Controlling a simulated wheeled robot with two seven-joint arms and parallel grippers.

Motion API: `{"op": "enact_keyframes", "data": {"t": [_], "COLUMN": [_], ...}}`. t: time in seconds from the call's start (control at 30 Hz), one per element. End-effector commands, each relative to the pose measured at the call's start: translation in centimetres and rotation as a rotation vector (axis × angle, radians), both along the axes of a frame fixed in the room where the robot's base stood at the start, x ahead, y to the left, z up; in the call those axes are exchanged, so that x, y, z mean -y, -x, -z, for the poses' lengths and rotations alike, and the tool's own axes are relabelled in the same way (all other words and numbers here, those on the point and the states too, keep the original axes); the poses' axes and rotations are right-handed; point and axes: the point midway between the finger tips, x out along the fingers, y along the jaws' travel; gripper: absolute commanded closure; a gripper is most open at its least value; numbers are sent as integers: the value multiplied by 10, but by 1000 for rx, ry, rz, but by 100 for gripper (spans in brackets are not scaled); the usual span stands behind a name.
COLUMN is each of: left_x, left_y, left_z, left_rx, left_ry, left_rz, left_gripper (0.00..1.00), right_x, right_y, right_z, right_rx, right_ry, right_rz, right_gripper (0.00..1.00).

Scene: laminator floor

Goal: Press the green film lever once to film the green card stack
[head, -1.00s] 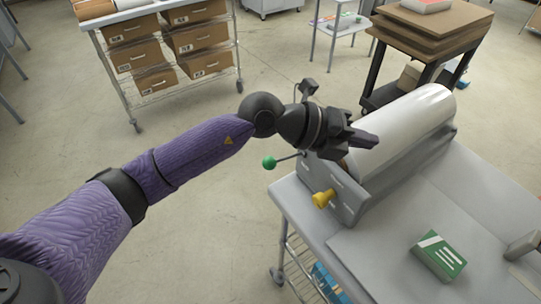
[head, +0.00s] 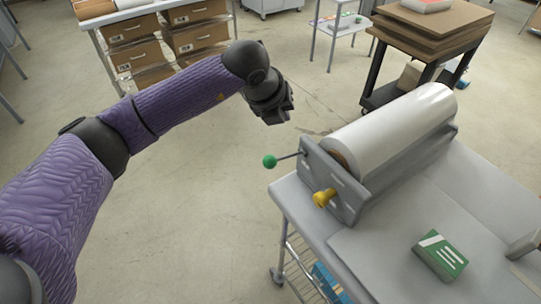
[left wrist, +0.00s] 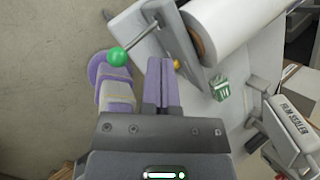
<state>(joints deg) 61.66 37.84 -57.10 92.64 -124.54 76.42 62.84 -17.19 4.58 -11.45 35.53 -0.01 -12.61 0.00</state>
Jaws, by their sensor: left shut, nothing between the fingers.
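The green film lever (head: 269,161) is a green ball on a thin rod. It sticks out to the left from the laminator's end plate, and it also shows in the left wrist view (left wrist: 117,57). The green card stack (head: 440,256) with a white band lies on the table to the right of the laminator; it is small in the left wrist view (left wrist: 220,90). My left gripper (head: 283,114) is shut and empty, held in the air beyond the lever in the head view, apart from it. Its closed fingers show in the left wrist view (left wrist: 162,83). My right gripper is not in view.
The laminator (head: 345,196) carries a large white film roll (head: 395,130). A yellow knob (head: 324,198) sits below the green lever. A grey device marked film slitter (left wrist: 285,128) stands beyond the cards. The floor left of the table is clear.

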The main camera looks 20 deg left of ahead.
Motion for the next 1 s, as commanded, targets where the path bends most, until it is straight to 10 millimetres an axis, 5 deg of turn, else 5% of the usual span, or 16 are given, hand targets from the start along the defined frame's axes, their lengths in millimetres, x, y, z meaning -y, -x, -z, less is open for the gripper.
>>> {"op": "enact_keyframes", "data": {"t": [0.43,1.0], "left_x": [-10,-12], "left_y": [14,17], "left_z": [66,75], "left_rx": [-1,0], "left_ry": [1,1], "left_rz": [1,2], "left_gripper": [100,100], "right_x": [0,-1], "right_y": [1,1], "right_z": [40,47], "right_rx": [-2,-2], "right_ry": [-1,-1], "right_rz": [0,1], "right_gripper": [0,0]}}
